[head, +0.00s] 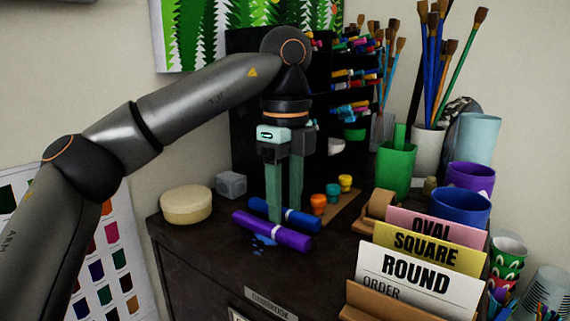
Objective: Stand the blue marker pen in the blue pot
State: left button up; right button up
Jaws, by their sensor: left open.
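The blue marker pen (303,221) lies on the dark cabinet top, partly hidden behind a purple marker pen (270,231) and my gripper's fingers. My left gripper (284,215) is open and points straight down, its green fingers at the blue marker. One finger passes down behind the purple marker's line of sight, and I cannot tell whether the fingers touch the blue marker. The blue pot (461,208) stands at the right, behind the sign cards, with its open top showing. My right gripper is not in view.
A purple pot (470,178) and a green pot (396,170) stand near the blue pot. Sign cards (418,273) stand at the front right. Small paint jars (333,192), a round cream block (186,205) and a grey cube (231,184) surround the markers. A dark marker rack stands behind.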

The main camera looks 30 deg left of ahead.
aim_at(285, 208)
pick_arm(q)
notch_tip(285, 208, up, 12)
jog(key=shift+a+r, duration=0.15)
jog(key=shift+r, duration=0.1)
dwell(0.6)
dwell(0.6)
